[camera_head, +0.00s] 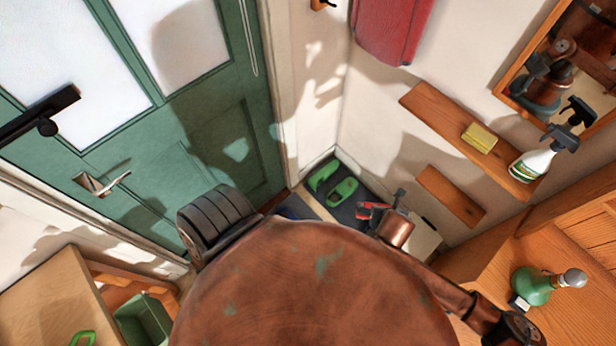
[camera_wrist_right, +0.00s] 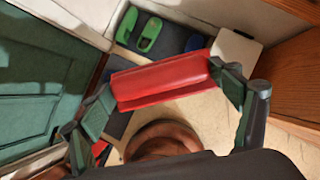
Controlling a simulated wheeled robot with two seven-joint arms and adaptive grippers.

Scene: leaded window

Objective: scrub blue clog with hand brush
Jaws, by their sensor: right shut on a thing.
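My right gripper (camera_wrist_right: 168,84) is shut on a long red block (camera_wrist_right: 160,80), which looks like the back of the hand brush; no bristles show. The red piece also shows in the head view (camera_head: 372,213), held low near the corner, partly hidden by my brown arm and body. The blue clog (camera_wrist_right: 194,42) lies on the dark mat beyond the red piece in the wrist view, apart from it; I cannot make it out clearly in the head view. My left gripper is not in view.
Green clogs (camera_head: 342,189) stand on the dark mat (camera_head: 366,187) in the corner. A green door (camera_head: 240,150) is at left. A green bottle (camera_head: 532,286) stands right.

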